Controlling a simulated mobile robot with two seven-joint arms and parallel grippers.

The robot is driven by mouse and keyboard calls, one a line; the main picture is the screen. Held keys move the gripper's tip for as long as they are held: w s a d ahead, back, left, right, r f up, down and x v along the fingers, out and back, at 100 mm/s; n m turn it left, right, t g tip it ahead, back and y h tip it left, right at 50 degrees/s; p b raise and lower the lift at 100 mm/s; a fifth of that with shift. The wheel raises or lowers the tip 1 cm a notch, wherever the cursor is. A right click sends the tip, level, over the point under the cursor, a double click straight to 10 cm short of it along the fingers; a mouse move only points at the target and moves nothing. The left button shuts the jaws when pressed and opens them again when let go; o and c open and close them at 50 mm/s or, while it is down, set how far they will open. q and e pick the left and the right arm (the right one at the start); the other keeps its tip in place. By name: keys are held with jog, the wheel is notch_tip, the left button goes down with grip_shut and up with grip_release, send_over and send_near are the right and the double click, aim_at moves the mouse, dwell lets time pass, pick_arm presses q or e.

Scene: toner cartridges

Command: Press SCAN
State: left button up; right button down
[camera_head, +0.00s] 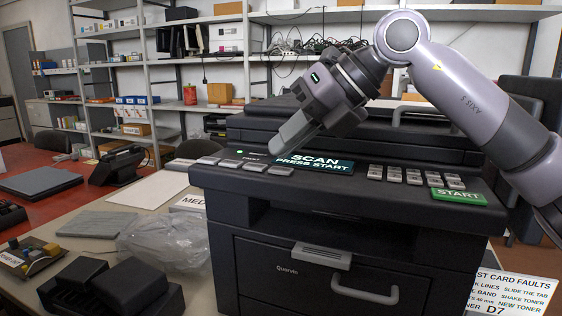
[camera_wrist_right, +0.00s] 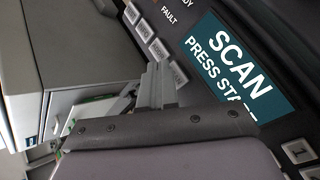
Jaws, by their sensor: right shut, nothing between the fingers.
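The dark printer (camera_head: 330,235) has a sloped control panel. Its teal screen (camera_head: 325,166) reads "SCAN PRESS START"; it also shows in the right wrist view (camera_wrist_right: 232,72). In the wrist view the fingers (camera_wrist_right: 155,88) partly cover the last button. I cannot tell whether they touch it. My left gripper is not in view.
A green START button (camera_head: 458,196) and a grey keypad (camera_head: 404,174) are on the panel's right. A green light (camera_head: 239,152) shows above the mode buttons. A clear plastic bag (camera_head: 165,240) and black blocks (camera_head: 120,288) lie on the table to the left. Shelves stand behind.

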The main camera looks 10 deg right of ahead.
aim_at(288, 169)
jog(key=shift+r, duration=0.1)
notch_tip(288, 169, up, 5)
jog(key=p, duration=0.4)
dwell(0.3)
dwell(0.5)
